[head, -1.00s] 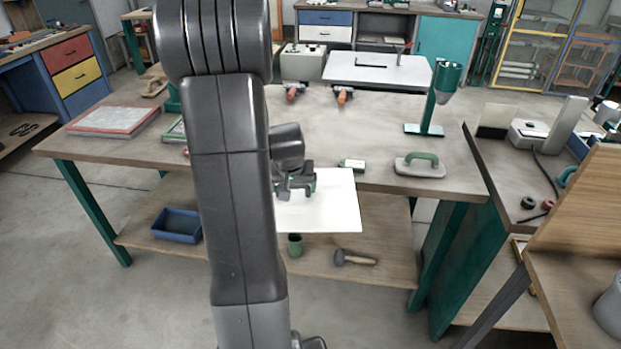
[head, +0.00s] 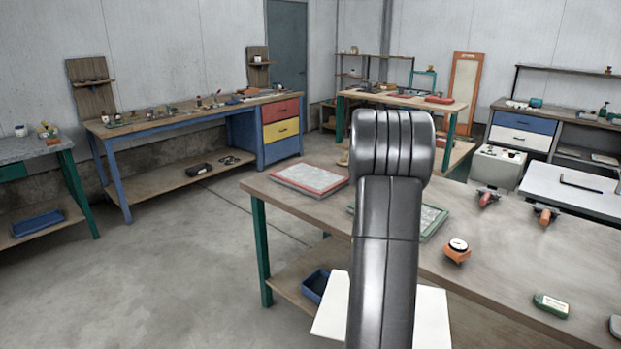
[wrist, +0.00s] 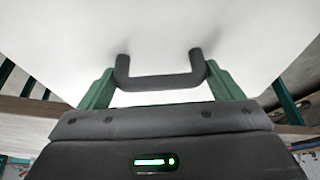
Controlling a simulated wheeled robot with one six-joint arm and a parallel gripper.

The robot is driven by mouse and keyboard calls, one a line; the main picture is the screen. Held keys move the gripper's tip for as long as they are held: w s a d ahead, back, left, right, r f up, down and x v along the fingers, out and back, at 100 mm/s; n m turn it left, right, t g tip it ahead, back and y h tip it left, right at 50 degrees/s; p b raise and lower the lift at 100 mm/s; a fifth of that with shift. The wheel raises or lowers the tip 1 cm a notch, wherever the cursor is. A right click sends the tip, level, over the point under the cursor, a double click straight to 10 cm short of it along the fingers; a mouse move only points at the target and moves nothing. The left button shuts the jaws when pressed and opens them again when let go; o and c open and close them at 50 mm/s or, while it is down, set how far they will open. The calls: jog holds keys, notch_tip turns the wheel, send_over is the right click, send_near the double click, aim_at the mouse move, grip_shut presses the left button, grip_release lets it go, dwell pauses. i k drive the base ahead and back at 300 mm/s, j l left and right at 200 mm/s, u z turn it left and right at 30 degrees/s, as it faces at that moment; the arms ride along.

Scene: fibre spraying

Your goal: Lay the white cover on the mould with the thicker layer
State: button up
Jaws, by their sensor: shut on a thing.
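The white cover (head: 434,318) hangs level in front of the near edge of the workbench, partly hidden behind my arm in the head view. In the wrist view my gripper (wrist: 160,84) is shut on the dark handle of the white cover (wrist: 150,30). A mould with a red rim and a pale layer (head: 309,179) lies on the bench's left end. A mould with a green rim and a pale layer (head: 432,221) lies to its right, partly hidden by my arm. I cannot tell which layer is thicker.
The workbench (head: 520,262) also holds an orange round gauge (head: 457,250), a green block (head: 551,306) and two red-and-orange hand tools (head: 545,214). A blue bin (head: 316,286) sits on its lower shelf. The floor to the left is clear.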

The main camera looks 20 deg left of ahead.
aim_at(309, 175)
jog(key=i+j, duration=0.15)
jog(key=j, duration=0.35)
jog(key=i+j+z, duration=0.1)
jog(key=j, duration=0.35)
jog(key=i+j, duration=0.15)
jog(key=j, duration=0.35)
jog(key=i+j, duration=0.1)
jog(key=j, duration=0.35)
jog(key=z, duration=0.05)
